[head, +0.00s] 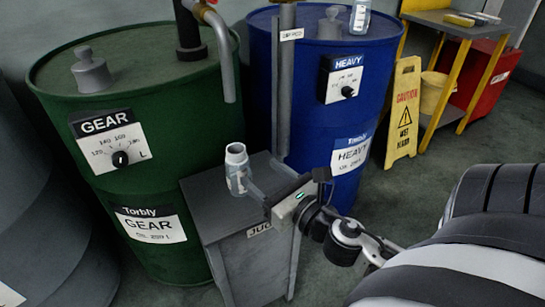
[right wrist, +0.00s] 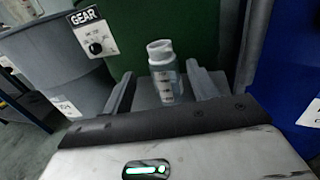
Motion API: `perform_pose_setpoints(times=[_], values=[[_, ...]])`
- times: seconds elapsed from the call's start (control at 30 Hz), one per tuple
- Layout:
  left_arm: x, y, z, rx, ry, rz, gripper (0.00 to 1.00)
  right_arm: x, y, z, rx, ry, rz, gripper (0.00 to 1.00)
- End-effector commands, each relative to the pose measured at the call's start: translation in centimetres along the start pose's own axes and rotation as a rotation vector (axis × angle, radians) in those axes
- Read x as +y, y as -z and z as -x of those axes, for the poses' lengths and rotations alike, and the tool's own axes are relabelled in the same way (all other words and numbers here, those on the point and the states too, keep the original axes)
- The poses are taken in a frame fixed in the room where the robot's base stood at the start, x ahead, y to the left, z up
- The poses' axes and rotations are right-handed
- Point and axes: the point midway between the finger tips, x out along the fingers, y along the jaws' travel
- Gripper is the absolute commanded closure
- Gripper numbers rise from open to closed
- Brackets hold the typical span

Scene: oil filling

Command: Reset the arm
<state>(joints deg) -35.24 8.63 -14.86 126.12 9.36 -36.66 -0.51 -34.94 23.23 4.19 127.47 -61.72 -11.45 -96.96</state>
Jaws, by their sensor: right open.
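A clear jug with a whitish neck (head: 237,168) stands upright on the small grey stand labelled JUG (head: 220,208), in front of the green and blue drums. In the right wrist view the jug (right wrist: 166,85) shows beyond and between two grey fingers. My right gripper (head: 252,178) is open, with its fingers pointing at the jug from the right. In the right wrist view the gripper (right wrist: 160,80) has a wide gap, and I cannot tell whether either finger touches the jug. My left gripper is not in view.
The green GEAR drum (head: 150,75) and blue HEAVY drum (head: 310,110) stand close behind the stand. Another container (head: 360,18) is on the blue drum. A yellow wet-floor sign (head: 404,110) and a yellow-framed table (head: 440,30) stand at right. Floor between them is clear.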

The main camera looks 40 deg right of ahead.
Motion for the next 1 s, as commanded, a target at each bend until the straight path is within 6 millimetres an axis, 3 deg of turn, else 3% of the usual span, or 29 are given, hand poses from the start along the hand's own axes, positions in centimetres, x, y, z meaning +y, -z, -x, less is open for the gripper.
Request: perform_pose_setpoints(times=[0.2,0.8,1.0], values=[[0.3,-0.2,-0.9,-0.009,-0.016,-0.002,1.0,0.0,0.1,1.9,0.001,0.002,0.0,0.41],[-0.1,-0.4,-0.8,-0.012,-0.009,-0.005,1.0,0.0,-0.1,2.0,0.0,0.001,0.001,0.41],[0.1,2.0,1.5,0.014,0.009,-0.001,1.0,0.0,-3.0,2.0,0.0,0.0,0.001,0.41]])
